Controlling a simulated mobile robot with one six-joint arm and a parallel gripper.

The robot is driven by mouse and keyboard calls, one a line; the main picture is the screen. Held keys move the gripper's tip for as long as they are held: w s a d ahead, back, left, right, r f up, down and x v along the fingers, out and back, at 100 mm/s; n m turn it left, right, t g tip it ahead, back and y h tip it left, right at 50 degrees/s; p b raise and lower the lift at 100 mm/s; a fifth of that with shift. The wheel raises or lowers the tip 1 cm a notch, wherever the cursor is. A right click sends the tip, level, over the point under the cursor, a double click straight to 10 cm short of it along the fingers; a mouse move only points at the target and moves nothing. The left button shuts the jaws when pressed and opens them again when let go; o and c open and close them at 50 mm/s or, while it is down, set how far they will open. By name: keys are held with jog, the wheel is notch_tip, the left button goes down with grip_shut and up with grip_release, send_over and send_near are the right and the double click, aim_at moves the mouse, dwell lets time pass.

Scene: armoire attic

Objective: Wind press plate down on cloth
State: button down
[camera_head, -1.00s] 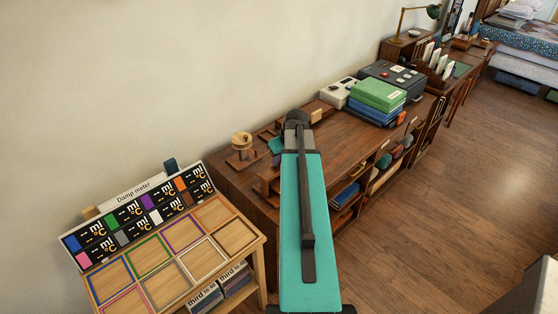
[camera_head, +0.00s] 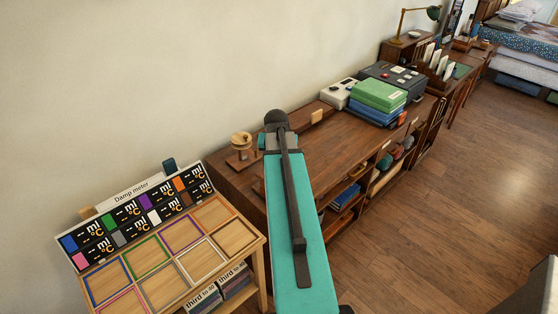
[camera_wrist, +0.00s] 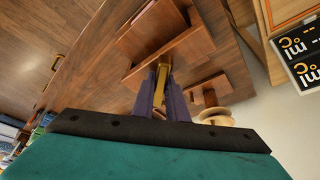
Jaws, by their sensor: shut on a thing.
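In the wrist view my gripper (camera_wrist: 160,93) has its two dark purple fingers closed on a narrow brass-coloured bar (camera_wrist: 159,83). The bar stands against a brown wooden piece with flat boards (camera_wrist: 182,48), which looks like the press. I cannot tell the press plate apart from its other boards, and no cloth can be made out. In the head view my teal arm covers the gripper and most of this wooden piece.
A wooden stand with a pale round top (camera_head: 241,139) is on the desk (camera_head: 345,135) beside the arm; it also shows in the wrist view (camera_wrist: 216,116). Green and blue boxes (camera_head: 378,95) stand farther right. A card rack (camera_head: 140,205) is at the left. Open floor lies right.

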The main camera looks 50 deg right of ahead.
jog(key=m+g+b, duration=0.1)
jog(key=m, duration=0.2)
jog(key=m+g+h, duration=0.1)
jog(key=m, duration=0.2)
jog(key=shift+w+m+b, duration=0.15)
jog(key=shift+m+b, duration=0.15)
jog(key=shift+b, duration=0.1)
jog(key=m+g+b, duration=0.1)
jog(key=m, duration=0.1)
jog(key=m+g+b, duration=0.1)
jog(key=m, duration=0.2)
jog(key=shift+m+g, duration=0.3)
jog(key=m+g+y+b, duration=0.1)
jog(key=m, duration=0.2)
jog(key=m+b, duration=0.1)
jog(key=m, duration=0.2)
jog(key=shift+d+g+y, duration=0.1)
jog(key=shift+g+y, duration=0.3)
jog(key=m+y, duration=0.1)
jog(key=m, duration=0.2)
jog(key=m+y+b, duration=0.1)
jog(key=m, duration=0.2)
jog(key=shift+g, duration=0.4)
jog(key=shift+m, duration=0.3)
jog(key=c, duration=1.8)
grip_release()
jog(key=shift+o, duration=0.2)
jog(key=shift+r, duration=0.1)
